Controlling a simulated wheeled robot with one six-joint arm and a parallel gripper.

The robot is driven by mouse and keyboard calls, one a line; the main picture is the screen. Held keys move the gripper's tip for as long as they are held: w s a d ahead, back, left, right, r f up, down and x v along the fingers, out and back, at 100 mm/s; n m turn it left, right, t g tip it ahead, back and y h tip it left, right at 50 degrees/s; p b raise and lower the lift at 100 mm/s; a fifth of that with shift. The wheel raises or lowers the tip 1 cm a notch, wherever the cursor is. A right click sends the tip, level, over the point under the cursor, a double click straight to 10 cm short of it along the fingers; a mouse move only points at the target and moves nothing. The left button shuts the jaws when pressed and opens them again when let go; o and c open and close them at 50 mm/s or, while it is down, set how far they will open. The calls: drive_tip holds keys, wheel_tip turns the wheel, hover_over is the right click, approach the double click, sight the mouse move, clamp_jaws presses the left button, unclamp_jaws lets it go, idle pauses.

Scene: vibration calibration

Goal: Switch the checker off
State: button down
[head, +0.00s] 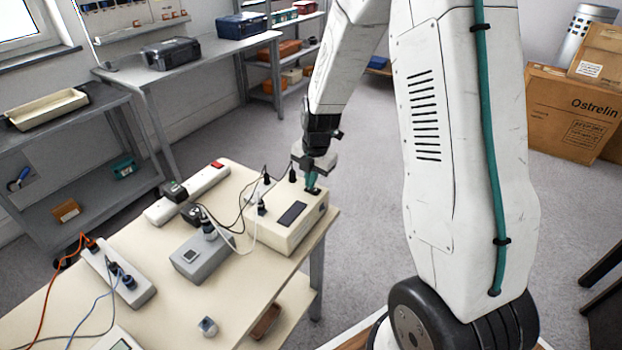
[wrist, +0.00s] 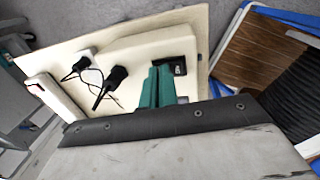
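The box I take for the checker is a beige unit (head: 285,232) with a dark display on top, near the right end of the table. A small black switch (head: 314,191) sits on its top at the far right corner. The switch also shows in the wrist view (wrist: 179,66). My gripper (head: 311,181) is over that corner, its teal fingertips pointing down at or just above the switch. In the wrist view the two teal fingers (wrist: 158,85) lie side by side, shut with nothing between them. Contact and the switch position cannot be told.
Black plugs (head: 263,207) and cables stand in the box's left and back part, close to my gripper. A grey device (head: 202,257) and a white power strip (head: 187,193) with a red switch are to the left. The floor behind the table is clear.

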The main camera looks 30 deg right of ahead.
drive_tip(key=shift+s+f, duration=0.25)
drive_tip(key=shift+s, duration=0.05)
drive_tip(key=shift+s+d, duration=0.4)
drive_tip(key=shift+s, duration=0.25)
drive_tip(key=shift+w+r, duration=0.1)
drive_tip(key=shift+r, duration=0.5)
wheel_tip(320, 180, up, 13)
drive_tip(key=s, duration=0.1)
drive_tip(key=shift+s+d, duration=0.2)
drive_tip(key=shift+d, duration=0.15)
